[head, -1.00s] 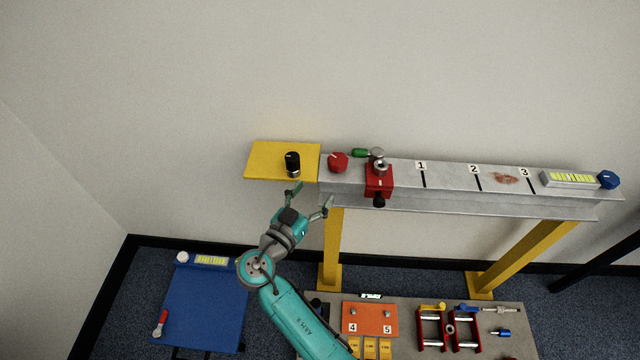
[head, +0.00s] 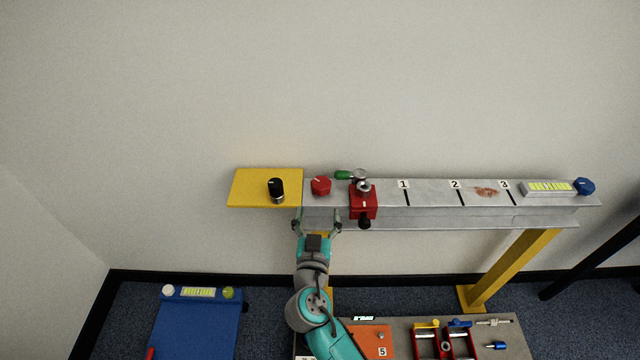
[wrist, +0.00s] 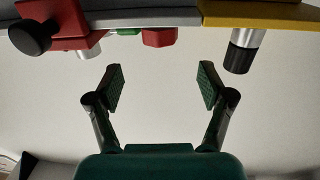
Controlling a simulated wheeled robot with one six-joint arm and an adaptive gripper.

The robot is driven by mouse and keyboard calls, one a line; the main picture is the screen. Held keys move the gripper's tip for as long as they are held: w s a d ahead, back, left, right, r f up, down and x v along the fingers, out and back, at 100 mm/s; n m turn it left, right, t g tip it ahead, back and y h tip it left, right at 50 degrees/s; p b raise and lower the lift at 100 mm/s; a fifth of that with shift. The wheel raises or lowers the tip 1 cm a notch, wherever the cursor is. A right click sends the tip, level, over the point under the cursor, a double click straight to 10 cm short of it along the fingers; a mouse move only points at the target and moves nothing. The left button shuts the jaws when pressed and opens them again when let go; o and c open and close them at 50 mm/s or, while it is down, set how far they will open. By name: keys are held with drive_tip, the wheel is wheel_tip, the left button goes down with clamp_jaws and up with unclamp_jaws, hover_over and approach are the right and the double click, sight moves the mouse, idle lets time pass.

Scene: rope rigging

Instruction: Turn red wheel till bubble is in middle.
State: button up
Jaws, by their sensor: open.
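The red wheel (head: 320,186) stands on top of the grey beam near its left end, with a white mark on it. In the wrist view the red wheel (wrist: 158,37) shows at the upper middle, beyond my fingertips. My gripper (head: 318,224) is open and empty, just in front of the beam below the wheel and not touching it. In the wrist view my gripper (wrist: 160,82) has its fingers spread wide. A yellow-green level vial (head: 549,187) lies at the beam's right end; its bubble is too small to make out.
A red clamp (head: 363,202) with a black knob stands close right of the wheel. A black knob (head: 276,189) stands on the yellow plate (head: 240,188) at left. A blue wheel (head: 585,186) sits by the vial. A blue table (head: 200,325) is lower left with another vial (head: 198,292).

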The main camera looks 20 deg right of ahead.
sight(320, 191)
drive_tip(key=x, duration=1)
drive_tip(key=shift+w+d+r, duration=0.1)
drive_tip(key=shift+w+d, duration=0.05)
drive_tip(key=shift+w, duration=0.15)
drive_tip(key=shift+c, duration=0.2)
drive_tip(key=c, duration=1.1)
